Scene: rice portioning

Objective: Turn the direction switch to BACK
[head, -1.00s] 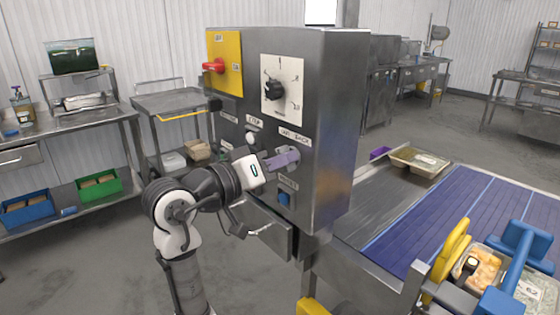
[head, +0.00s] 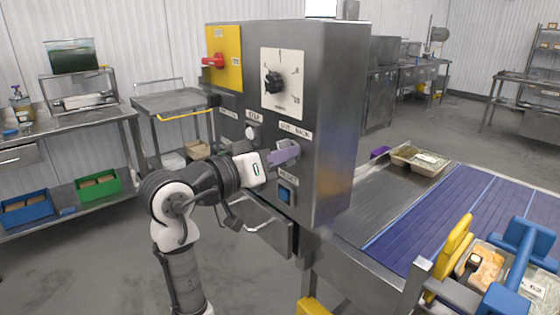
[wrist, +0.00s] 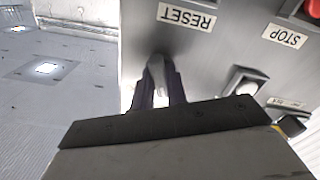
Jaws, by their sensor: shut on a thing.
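The direction switch sits on the steel control box under the OUT and BACK labels (head: 295,130). My gripper (head: 285,155), with purple fingers, is at the switch and hides most of it in the head view. In the wrist view my gripper's dark fingers (wrist: 159,92) stand on both sides of a grey lever (wrist: 156,72), the switch handle, and are shut on it. Which label the handle points to cannot be told.
A blue button (head: 287,192) under the RESET label is just below my gripper. A black dial (head: 273,82) and a red switch (head: 213,61) are above. A conveyor (head: 475,215) runs to the right.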

